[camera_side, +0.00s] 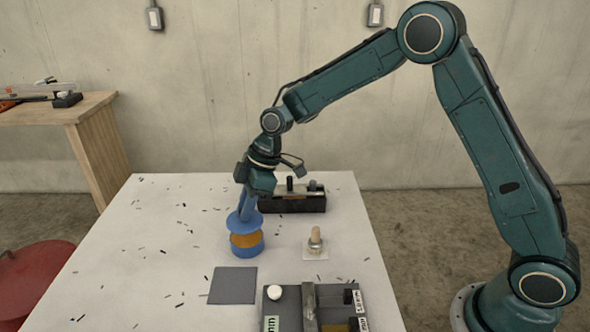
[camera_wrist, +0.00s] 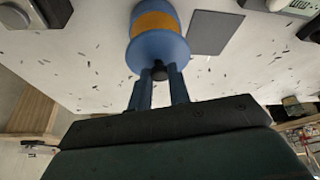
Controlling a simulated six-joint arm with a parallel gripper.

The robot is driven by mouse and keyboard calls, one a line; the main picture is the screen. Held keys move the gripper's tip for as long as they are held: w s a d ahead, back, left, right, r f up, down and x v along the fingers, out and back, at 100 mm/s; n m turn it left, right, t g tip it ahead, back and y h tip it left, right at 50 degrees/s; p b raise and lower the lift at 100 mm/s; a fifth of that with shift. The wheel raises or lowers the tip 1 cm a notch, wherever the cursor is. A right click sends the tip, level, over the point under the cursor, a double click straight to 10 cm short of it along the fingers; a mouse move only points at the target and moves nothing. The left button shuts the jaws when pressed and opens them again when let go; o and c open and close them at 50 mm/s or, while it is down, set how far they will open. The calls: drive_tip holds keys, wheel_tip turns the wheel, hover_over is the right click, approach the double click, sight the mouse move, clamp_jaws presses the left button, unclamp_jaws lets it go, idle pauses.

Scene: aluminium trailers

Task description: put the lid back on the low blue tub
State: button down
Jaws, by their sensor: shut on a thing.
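The low blue tub (camera_side: 248,252) stands on the white table, with an orange area (camera_side: 246,240) showing at its top. The round blue lid (camera_side: 240,224) is held level or nearly so just above the tub, covering part of its top from view. I cannot tell whether lid and tub touch. My gripper (camera_side: 247,213) points down with its blue fingers shut on the lid's dark knob. In the wrist view the knob sits between the fingertips (camera_wrist: 159,73), the lid (camera_wrist: 158,48) is below them, and the tub (camera_wrist: 153,5) shows past the lid's edge.
A dark box (camera_side: 292,203) with knobs stands behind. A grey square mat (camera_side: 233,286) lies in front of the tub. A bolt-like piece (camera_side: 315,241) stands on a pale plate to the right. A grey fixture (camera_side: 312,305) is at the front. Small dark shavings are scattered about.

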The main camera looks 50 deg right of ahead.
drive_tip(key=shift+f, duration=1.9)
drive_tip(key=shift+f, duration=0.2)
idle(0.9)
drive_tip(key=c, duration=0.7)
unclamp_jaws()
drive_tip(key=shift+c, duration=0.2)
drive_tip(key=shift+r, duration=0.1)
drive_tip(key=shift+r, duration=3.4)
